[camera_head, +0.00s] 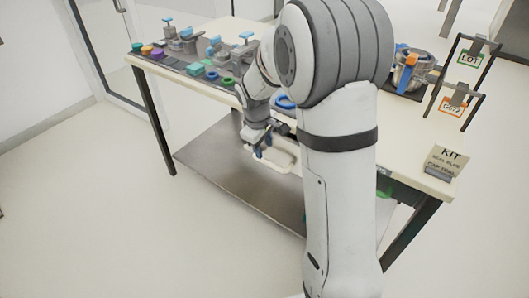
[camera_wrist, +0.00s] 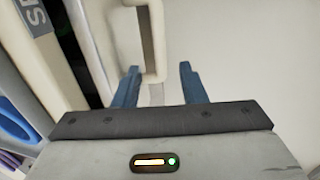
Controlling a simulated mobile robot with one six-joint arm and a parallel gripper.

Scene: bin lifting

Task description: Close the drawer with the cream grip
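The cream grip (camera_wrist: 158,45) is a bar-shaped handle on the cream drawer front (camera_wrist: 127,40) in the wrist view. My gripper (camera_wrist: 158,75) is open, with its two blue fingers apart. The near end of the grip shows between the fingertips, with a gap on the right finger's side; contact and depth cannot be told. A dark gap lies between the drawer front and the table edge, so the drawer stands partly open. In the head view my gripper (camera_head: 262,146) is at the table's front edge, by the cream drawer (camera_head: 284,158), which my arm partly hides.
The table (camera_head: 205,93) carries several coloured parts and fixtures at left, a metal pot (camera_head: 412,72) and dark stands with LOT and QS/2 tags at right. A KIT sign (camera_head: 445,162) stands at the right corner. A grey lower shelf (camera_head: 225,170) lies below. The floor in front is clear.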

